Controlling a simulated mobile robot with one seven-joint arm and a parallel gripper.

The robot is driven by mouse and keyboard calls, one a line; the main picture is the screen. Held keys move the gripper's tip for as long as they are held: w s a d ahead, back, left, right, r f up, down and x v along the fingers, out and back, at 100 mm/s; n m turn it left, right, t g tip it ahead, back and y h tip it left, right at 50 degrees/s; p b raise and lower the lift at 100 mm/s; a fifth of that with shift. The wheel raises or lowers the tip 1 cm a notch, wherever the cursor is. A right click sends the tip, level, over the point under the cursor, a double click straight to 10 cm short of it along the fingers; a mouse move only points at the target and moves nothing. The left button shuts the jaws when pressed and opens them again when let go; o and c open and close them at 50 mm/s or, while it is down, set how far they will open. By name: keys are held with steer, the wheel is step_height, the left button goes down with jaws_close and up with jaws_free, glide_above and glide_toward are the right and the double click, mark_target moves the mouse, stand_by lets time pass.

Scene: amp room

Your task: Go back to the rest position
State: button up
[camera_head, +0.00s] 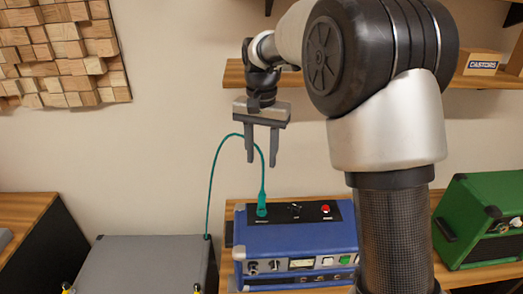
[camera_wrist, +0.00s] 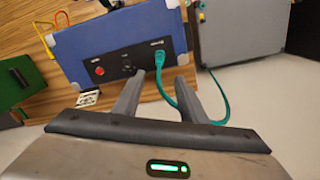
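My gripper (camera_head: 261,162) hangs pointing down above the blue amp (camera_head: 300,240). In the wrist view the open fingers (camera_wrist: 159,79) frame the amp's top panel, with the teal plug (camera_wrist: 159,57) showing between and beyond the tips. In the head view the teal plug (camera_head: 261,204) stands upright in the amp's black top panel, below the fingers. Its teal cable (camera_head: 213,175) arches up behind the gripper and down to the grey box (camera_head: 140,262) at left.
A green amp (camera_head: 482,222) stands at the right on the wooden bench. A wall shelf (camera_head: 475,80) with a "CASTORS" box (camera_head: 482,62) is behind my arm. Wooden block panelling (camera_head: 65,55) hangs at upper left. The wall area left of the gripper is clear apart from the cable.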

steer(key=s+d+r+n+t, duration=0.2)
steer(key=s+d+r, duration=0.4)
steer(key=s+r, duration=0.35)
steer(key=s+d+f+n+t, duration=0.1)
steer(key=s+d, duration=0.1)
steer(key=s, duration=0.6)
steer(key=s+d+f+n+t, duration=0.1)
steer(key=s+d+t, duration=0.1)
steer(key=s, duration=0.7)
steer(key=shift+s+d+f+t+p, duration=0.2)
steer(key=shift+d+f+t+p, duration=0.1)
steer(key=shift+d, duration=0.15)
